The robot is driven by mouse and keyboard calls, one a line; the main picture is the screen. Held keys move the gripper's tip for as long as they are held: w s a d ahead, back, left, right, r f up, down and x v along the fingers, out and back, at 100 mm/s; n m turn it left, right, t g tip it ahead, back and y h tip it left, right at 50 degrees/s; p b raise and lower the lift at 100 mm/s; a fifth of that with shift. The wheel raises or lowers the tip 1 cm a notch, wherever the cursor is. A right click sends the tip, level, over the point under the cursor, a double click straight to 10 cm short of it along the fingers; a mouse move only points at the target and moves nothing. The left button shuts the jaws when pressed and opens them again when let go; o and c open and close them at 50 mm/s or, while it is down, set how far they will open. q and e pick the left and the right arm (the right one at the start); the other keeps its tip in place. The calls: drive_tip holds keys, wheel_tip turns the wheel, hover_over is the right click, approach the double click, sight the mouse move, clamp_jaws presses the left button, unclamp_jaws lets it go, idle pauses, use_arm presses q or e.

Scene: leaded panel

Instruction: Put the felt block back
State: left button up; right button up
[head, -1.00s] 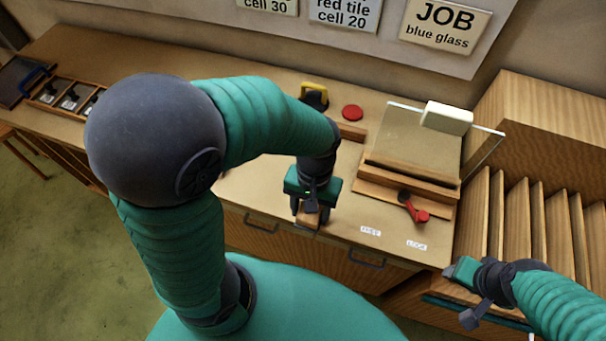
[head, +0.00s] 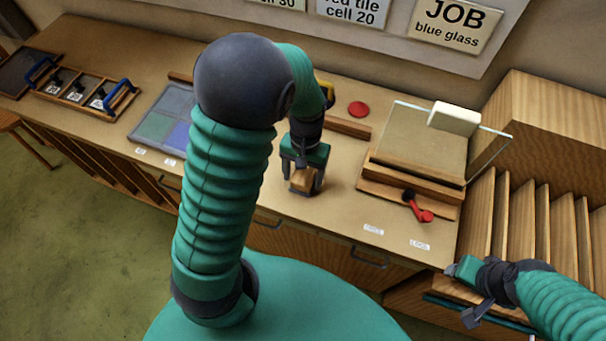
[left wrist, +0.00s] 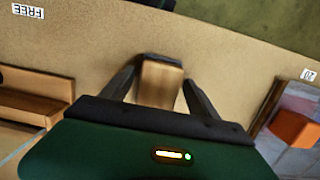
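The felt block (head: 301,181) is a small wooden block with a dark underside. It is between the fingers of my left gripper (head: 303,178), over the bare bench in front of my body. In the left wrist view the block (left wrist: 161,84) shows its wooden side between the two dark fingers (left wrist: 160,82), which are shut on it. I cannot tell how far it is above the bench.
A leaded panel (head: 152,128) lies left, partly behind my arm. An orange piece (left wrist: 293,128) shows in the wrist view. A caddy (head: 75,92) is further left. Right are a wooden fixture (head: 410,189) with glass, a red lever (head: 419,210) and a slotted rack (head: 515,215). A red disc (head: 358,109) lies behind.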

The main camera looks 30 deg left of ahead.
use_arm(q)
drive_tip(key=shift+o, duration=0.3)
drive_tip(key=shift+r, duration=0.1)
wheel_tip(320, 180, up, 11)
drive_tip(key=w, duration=0.2)
drive_tip(key=s+d+f+m+t, duration=0.2)
drive_tip(key=s+f, duration=0.1)
drive_tip(key=s+d+f+t, duration=0.2)
drive_tip(key=shift+s+f+m+p, duration=0.1)
drive_tip(key=shift+s+m+p, duration=0.15)
drive_tip(key=shift+m+p, duration=0.15)
drive_tip(key=shift+s+d, duration=0.15)
drive_tip(key=shift+d, duration=0.05)
drive_tip(key=shift+w+f, duration=0.15)
drive_tip(key=shift+w, duration=0.15)
drive_tip(key=shift+a, duration=0.1)
drive_tip(key=shift+s, duration=0.1)
